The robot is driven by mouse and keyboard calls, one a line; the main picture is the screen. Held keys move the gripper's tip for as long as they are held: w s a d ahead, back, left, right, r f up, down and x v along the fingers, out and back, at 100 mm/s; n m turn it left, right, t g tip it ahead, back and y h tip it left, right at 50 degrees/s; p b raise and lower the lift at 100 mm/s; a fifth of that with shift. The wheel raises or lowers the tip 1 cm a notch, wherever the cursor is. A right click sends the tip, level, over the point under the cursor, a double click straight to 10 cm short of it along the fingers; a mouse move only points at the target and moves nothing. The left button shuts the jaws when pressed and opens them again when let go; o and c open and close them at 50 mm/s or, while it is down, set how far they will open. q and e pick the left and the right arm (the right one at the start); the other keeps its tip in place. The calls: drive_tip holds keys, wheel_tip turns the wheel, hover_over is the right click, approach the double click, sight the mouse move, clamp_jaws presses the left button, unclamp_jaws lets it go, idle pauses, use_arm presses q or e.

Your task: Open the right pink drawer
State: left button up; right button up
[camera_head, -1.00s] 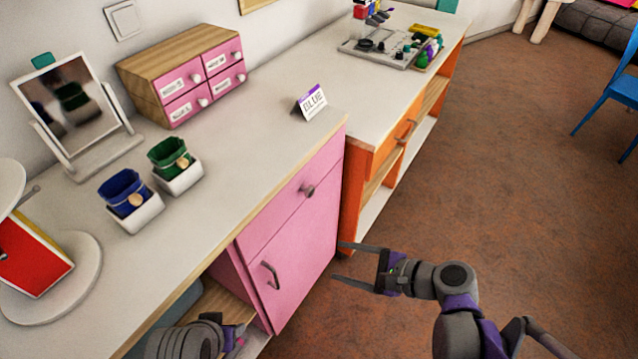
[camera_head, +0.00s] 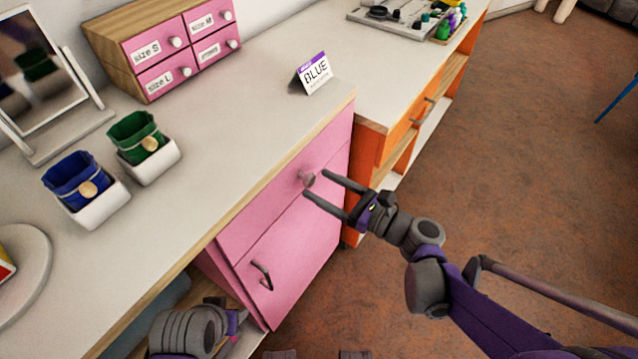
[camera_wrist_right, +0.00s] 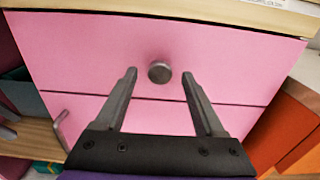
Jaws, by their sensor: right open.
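The right pink drawer (camera_head: 270,206) is at the top of the cabinet under the white counter and looks shut. Its round grey knob (camera_head: 307,178) sits in the middle of its front; the knob also shows in the right wrist view (camera_wrist_right: 159,72). My right gripper (camera_head: 314,184) is open, its fingers pointing at the drawer front. In the right wrist view its fingertips (camera_wrist_right: 159,72) lie to either side of the knob, with nothing held. My left arm shows at the bottom left of the head view; its fingers are mostly hidden, low by the open shelf.
Below the drawer is a pink door (camera_head: 290,262) with a grey handle (camera_head: 262,275). An orange cabinet (camera_head: 370,150) stands to the right.

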drive_tip(key=shift+w+a, duration=0.45)
drive_tip(key=shift+a, duration=0.15)
clamp_jaws()
idle(1.1)
